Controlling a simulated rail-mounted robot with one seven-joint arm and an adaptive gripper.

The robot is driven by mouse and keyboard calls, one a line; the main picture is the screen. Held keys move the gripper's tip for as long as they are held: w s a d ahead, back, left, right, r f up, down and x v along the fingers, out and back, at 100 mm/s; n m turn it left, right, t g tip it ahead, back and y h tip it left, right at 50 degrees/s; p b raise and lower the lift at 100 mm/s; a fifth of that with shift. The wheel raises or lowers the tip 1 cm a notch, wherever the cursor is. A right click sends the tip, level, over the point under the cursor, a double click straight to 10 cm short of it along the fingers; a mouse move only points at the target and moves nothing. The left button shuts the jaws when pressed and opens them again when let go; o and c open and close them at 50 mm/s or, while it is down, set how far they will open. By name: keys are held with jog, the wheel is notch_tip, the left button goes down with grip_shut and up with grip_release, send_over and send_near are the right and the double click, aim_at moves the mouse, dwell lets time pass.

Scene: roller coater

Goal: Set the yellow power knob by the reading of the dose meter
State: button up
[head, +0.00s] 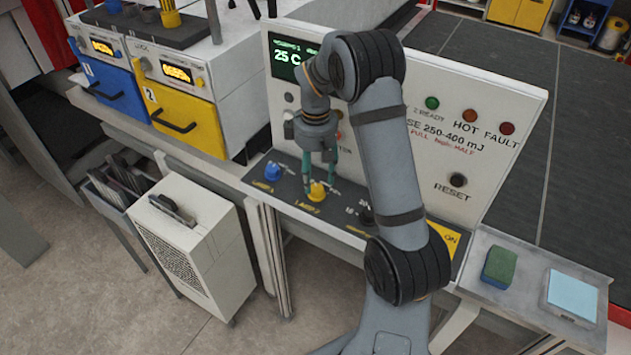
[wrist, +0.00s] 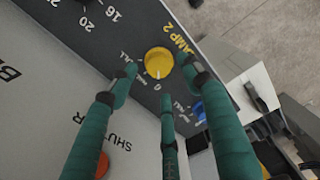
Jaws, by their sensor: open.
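The yellow LAMP 2 power knob (head: 317,192) stands on the dark control strip. In the wrist view the knob (wrist: 158,60) has scale marks beside it, and a pale mark on its rim seems to face the 0. My gripper (head: 319,178) points down at the knob. In the wrist view its green fingers are apart, with tips around and just short of the knob; contact cannot be told. A dark display (head: 284,57) reads "25 C" and is partly hidden by my arm. Panel print (head: 446,136) gives 250-400 mJ with FULL and HALF. No dose reading is legible.
A blue LAMP 1 knob (head: 272,171) stands left of the yellow one, and a black knob (head: 366,216) right of it. The RESET button (head: 458,180) is on the upright panel. A side shelf holds a green block (head: 499,266) and a pale-blue-topped item (head: 573,295).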

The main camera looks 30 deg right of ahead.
aim_at(316, 188)
jog(key=f, duration=0.2)
jog(key=shift+s+d+f+p, duration=0.15)
jog(key=shift+s+f+p, duration=0.15)
jog(key=shift+s+f, duration=0.1)
jog(key=shift+w+f, duration=0.25)
jog(key=shift+c, duration=0.7)
jog(key=c, duration=1)
